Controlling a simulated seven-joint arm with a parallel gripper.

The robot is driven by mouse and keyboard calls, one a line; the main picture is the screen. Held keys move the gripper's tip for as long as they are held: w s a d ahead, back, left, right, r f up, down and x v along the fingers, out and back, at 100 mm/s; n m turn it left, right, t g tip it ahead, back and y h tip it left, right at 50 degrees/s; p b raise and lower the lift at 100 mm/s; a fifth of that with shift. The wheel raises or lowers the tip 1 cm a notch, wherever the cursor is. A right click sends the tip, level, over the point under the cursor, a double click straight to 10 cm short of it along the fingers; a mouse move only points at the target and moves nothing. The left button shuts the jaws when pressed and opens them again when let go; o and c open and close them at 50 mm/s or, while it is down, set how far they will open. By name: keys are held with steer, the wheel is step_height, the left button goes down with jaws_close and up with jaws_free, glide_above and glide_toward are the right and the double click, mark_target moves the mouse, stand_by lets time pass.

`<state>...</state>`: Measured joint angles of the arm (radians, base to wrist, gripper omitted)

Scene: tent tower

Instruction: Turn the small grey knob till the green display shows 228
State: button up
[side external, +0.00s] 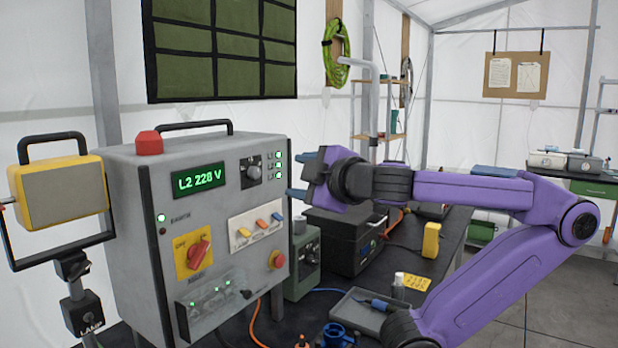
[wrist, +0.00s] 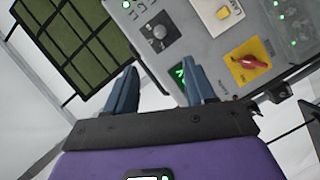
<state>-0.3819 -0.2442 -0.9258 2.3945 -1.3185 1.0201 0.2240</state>
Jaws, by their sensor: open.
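The grey control box (side external: 205,270) stands upright on the dark table. Its green display (side external: 198,181) reads "L2 228 V". The small grey knob (side external: 251,171) sits on a dark plate right of the display; it also shows in the wrist view (wrist: 160,31), above the gap between my fingers. My gripper (side external: 297,175) is open and empty, to the right of the box front and apart from the knob. In the wrist view its two blue fingers (wrist: 161,72) are spread, and one partly hides the display (wrist: 178,74).
Green lamps (side external: 278,164) line the knob's right side. Below are coloured switches (side external: 259,230), a red rotary switch on a yellow plate (side external: 198,252) and a red button (side external: 277,260). A yellow lamp (side external: 60,193) stands at left. A black case (side external: 340,240) and tray (side external: 362,312) lie on the table.

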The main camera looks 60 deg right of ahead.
steer(key=shift+v, duration=0.85)
steer(key=a+f+n+g+y, duration=0.2)
steer(key=f+g+y, duration=0.1)
steer(key=f, duration=0.5)
steer(key=a+f+n+g+y, duration=0.1)
steer(key=a+f+g+y, duration=0.1)
steer(key=f+g, duration=0.35)
steer(key=s+f+g+y, duration=0.1)
steer(key=s+f+g, duration=0.5)
steer(key=s+f, duration=0.7)
steer(key=s, duration=0.3)
steer(key=shift+s+f+n, duration=0.3)
steer(key=shift+s+n, duration=0.05)
steer(key=shift+n, duration=0.05)
steer(key=shift+d+g, duration=0.1)
steer(key=shift+g, duration=0.15)
stand_by(1.9)
